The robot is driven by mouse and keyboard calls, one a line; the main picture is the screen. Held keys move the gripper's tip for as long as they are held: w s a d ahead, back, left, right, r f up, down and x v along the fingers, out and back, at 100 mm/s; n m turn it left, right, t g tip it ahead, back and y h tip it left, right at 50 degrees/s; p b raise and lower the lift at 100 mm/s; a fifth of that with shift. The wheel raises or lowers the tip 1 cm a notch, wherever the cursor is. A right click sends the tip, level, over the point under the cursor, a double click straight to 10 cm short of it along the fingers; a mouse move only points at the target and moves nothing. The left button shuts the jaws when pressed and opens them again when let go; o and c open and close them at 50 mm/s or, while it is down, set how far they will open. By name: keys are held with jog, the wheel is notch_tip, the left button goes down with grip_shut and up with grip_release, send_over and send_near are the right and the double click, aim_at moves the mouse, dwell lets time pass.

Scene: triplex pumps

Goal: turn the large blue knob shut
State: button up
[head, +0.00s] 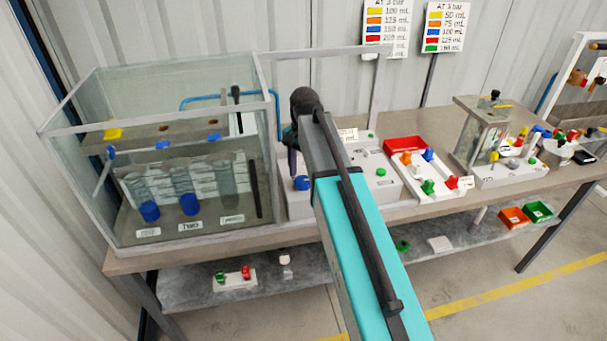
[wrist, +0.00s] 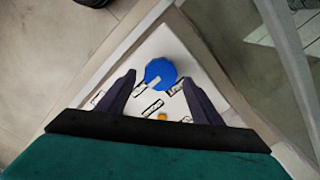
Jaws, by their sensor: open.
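The large blue knob (wrist: 161,75) shows in the wrist view on a white panel (wrist: 178,50), with a pale bar mark on its face. In the head view the blue knob (head: 302,183) sits at the left of the white pump box (head: 378,190), beside the glass tank. My gripper (wrist: 158,80) is open, its two dark fingers reaching toward the knob from either side. There is a gap between each finger and the knob, and the fingers hold nothing. In the head view my arm covers part of the box, and the fingertips (head: 293,165) point down just above the knob.
A glass tank (head: 90,190) with blue-based cylinders stands close on the left. A small orange spot (wrist: 162,117) and several labels lie on the panel near the knob. A tray (head: 405,144) with coloured knobs is to the right. A lower shelf holds small parts.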

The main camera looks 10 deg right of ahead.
jog(key=shift+f, duration=0.45)
jog(key=shift+c, duration=0.5)
